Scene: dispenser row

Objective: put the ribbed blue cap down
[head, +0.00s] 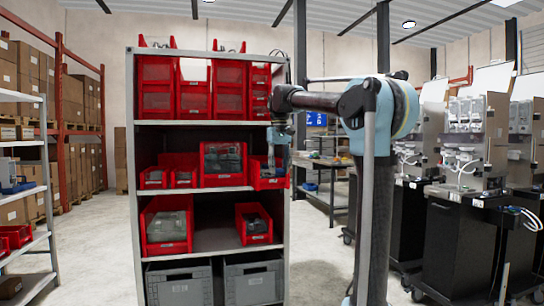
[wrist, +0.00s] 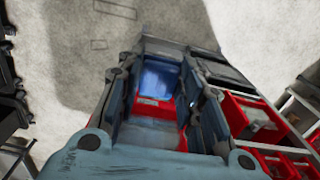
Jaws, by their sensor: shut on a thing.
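In the wrist view a blue piece, which looks like the ribbed blue cap (wrist: 158,80), shows between the two fingers of my gripper (wrist: 155,92). Its ribs are too blurred to make out. In the head view my gripper (head: 279,150) points down at the right end of the shelf unit's middle level, just over or at a small red bin (head: 270,183). The cap cannot be told apart from the gripper and bin there. A red strip, likely a bin edge, shows between the fingers in the wrist view.
The grey shelf unit (head: 205,51) holds several red bins and, at the bottom, grey crates (head: 180,285). Its right upright stands close to my gripper. Black cabinets with dispensers (head: 460,240) stand on the right. The floor (head: 320,240) beside the shelf is clear.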

